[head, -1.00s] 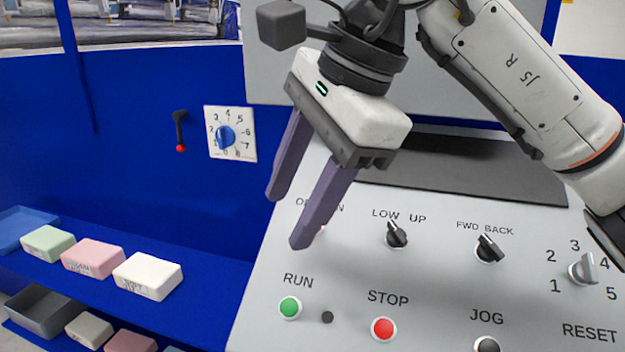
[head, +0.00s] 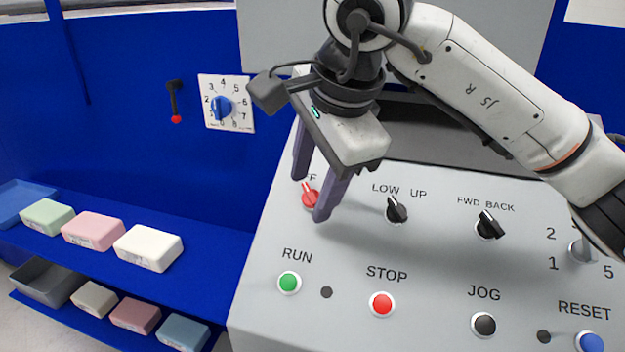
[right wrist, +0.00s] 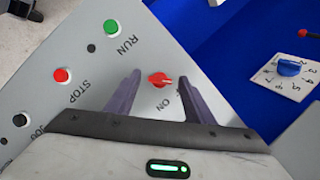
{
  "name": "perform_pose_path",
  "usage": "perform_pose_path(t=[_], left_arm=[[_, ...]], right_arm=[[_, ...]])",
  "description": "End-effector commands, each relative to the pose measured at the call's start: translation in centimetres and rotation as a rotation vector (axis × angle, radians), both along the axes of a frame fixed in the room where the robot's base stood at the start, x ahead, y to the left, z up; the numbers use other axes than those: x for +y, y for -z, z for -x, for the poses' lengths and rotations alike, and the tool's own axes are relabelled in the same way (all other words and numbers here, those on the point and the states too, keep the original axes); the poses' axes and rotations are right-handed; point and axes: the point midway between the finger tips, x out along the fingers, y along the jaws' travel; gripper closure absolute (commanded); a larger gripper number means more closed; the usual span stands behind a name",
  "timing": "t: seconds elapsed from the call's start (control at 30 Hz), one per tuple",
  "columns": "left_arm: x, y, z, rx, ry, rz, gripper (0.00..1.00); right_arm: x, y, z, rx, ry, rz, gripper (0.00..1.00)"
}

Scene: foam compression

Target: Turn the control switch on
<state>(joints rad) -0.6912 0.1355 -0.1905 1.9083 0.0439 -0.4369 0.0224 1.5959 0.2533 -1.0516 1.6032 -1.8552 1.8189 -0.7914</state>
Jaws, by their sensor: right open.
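The control switch (head: 310,196) is a small red knob at the upper left of the grey sloped panel (head: 360,250). Its handle tilts up and left in the head view, where part of an "FF" label shows above it. The red knob also shows in the right wrist view (right wrist: 160,79), with an "ON" label near it. My right gripper (head: 311,199) is open and points down at the panel. Its two purple fingers stand on either side of the knob, with gaps in the right wrist view. I cannot tell whether the tips touch the panel. My left gripper is not in view.
A black LOW/UP switch (head: 396,209) and a FWD/BACK switch (head: 489,225) stand to the right. Below are the green RUN button (head: 289,283) and red STOP button (head: 382,304). A blue dial (head: 221,108) is on the back wall. Foam blocks (head: 148,248) lie on the left shelf.

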Motion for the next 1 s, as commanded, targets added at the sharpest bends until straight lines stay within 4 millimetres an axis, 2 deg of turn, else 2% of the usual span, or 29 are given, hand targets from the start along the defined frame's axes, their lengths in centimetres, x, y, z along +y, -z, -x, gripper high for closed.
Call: perform_pose_path(t=[0.23, 0.5, 0.77, 1.0], left_arm=[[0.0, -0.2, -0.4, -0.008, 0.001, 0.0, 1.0], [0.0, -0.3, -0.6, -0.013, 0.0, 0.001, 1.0], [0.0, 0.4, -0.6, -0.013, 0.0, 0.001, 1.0], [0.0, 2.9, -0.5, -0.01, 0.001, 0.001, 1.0]], right_arm=[[0.1, 0.1, 0.0, 0.0, -0.001, 0.0, 0.52], [0.0, 0.1, 0.0, 0.0, 0.0, -0.001, 0.93], [0.0, 0.3, 0.0, -0.006, 0.022, -0.014, 0.93], [0.0, 0.6, 0.1, -0.027, 0.124, -0.074, 0.93]])
